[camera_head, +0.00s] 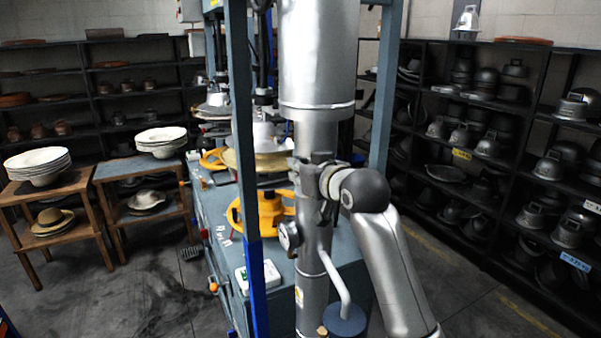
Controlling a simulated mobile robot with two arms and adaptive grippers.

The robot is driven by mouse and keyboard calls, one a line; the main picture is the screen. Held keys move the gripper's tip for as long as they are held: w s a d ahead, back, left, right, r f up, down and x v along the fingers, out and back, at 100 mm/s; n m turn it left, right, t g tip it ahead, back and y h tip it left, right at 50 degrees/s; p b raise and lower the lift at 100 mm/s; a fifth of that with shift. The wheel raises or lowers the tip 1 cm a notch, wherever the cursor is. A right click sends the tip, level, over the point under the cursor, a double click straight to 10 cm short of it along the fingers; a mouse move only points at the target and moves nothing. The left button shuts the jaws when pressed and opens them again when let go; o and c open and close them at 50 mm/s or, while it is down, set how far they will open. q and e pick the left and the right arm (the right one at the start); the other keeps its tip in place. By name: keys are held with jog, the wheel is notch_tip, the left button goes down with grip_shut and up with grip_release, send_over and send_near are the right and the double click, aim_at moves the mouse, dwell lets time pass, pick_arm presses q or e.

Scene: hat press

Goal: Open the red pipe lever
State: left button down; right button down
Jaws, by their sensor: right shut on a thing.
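A thick silver pipe (316,68) stands upright in front of the press. My right arm comes up from the lower right, and its dark gripper (318,178) is at the pipe's middle, beside a dark collar. The gripper is shut on a part at the pipe, which I take to be the red pipe lever. I make out no red there; the lever is hidden by the gripper and wrist, so its angle cannot be told. My left gripper is not in view.
A round gauge (289,237) sits left of the pipe below the gripper. The press has blue-grey posts (242,120) and yellow parts (239,213). Shelves of metal hat moulds (488,147) stand right. Wooden tables (78,185) with hats stand left. Floor is free between.

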dwell(0.3)
jog(key=c, duration=1.6)
grip_release()
jog(key=shift+o, duration=0.2)
jog(key=v, duration=1.2)
jog(key=shift+c, duration=0.3)
